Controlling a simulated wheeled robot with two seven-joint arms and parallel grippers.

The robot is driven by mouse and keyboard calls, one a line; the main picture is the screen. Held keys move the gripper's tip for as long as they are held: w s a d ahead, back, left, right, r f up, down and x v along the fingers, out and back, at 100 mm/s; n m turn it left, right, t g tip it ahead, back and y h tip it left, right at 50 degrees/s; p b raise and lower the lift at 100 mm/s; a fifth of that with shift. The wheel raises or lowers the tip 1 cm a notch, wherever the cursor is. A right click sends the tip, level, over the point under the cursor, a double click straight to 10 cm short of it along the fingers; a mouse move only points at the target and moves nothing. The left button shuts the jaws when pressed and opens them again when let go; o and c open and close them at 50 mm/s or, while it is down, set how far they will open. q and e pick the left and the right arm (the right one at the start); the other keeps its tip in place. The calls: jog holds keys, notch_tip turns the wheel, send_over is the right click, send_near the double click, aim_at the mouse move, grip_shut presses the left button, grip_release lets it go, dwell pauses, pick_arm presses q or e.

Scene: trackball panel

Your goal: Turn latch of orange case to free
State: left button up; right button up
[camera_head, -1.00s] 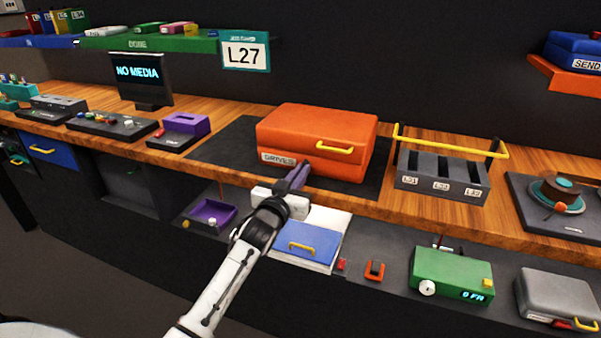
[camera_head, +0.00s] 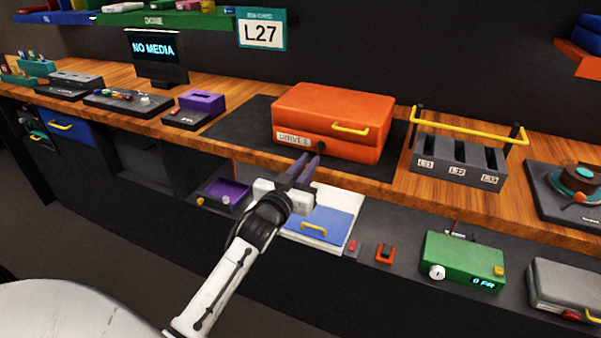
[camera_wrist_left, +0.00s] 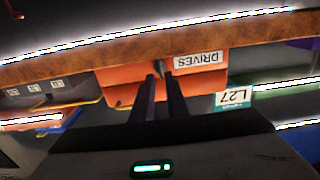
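The orange case (camera_head: 335,112) lies closed on a dark mat on the wooden worktop, with a yellow handle (camera_head: 350,129) and a DRIVES label (camera_head: 294,139) on its front. A small dark latch (camera_head: 320,149) shows on the case front, right of the label. My left gripper (camera_head: 309,159) is just in front of and below it, fingers pointing at the case, with a gap between them and nothing held. The wrist view shows the case (camera_wrist_left: 122,76) upside down beyond the parted fingers (camera_wrist_left: 160,75). Contact with the latch cannot be told. My right gripper is out of view.
A grey slotted rack (camera_head: 457,160) with a yellow bar stands right of the case. A NO MEDIA screen (camera_head: 155,58) stands at back left.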

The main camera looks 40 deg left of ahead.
pick_arm(q)
jog(key=v, duration=0.5)
dwell(0.4)
jog(key=s+d+f+m+g+h, duration=0.1)
jog(key=s+d+f+g+h, duration=0.1)
jog(key=s+d+f, duration=0.45)
jog(key=s+d+f+m+g+h, duration=0.2)
jog(key=d+f, duration=0.1)
jog(key=f, duration=0.7)
jog(key=s+d+f+g+h, duration=0.1)
jog(key=s+d+f+g, duration=0.1)
jog(key=s+d+f, duration=0.3)
jog(key=s+d+f+m+g+h, duration=0.1)
jog(key=s+d+f+g, duration=0.2)
jog(key=s, duration=1)
jog(key=d+f, duration=0.3)
jog(key=f, duration=0.1)
jog(key=shift+d+f+m+h, duration=0.3)
jog(key=shift+d+f+h, duration=0.05)
jog(key=shift+f+h, duration=0.05)
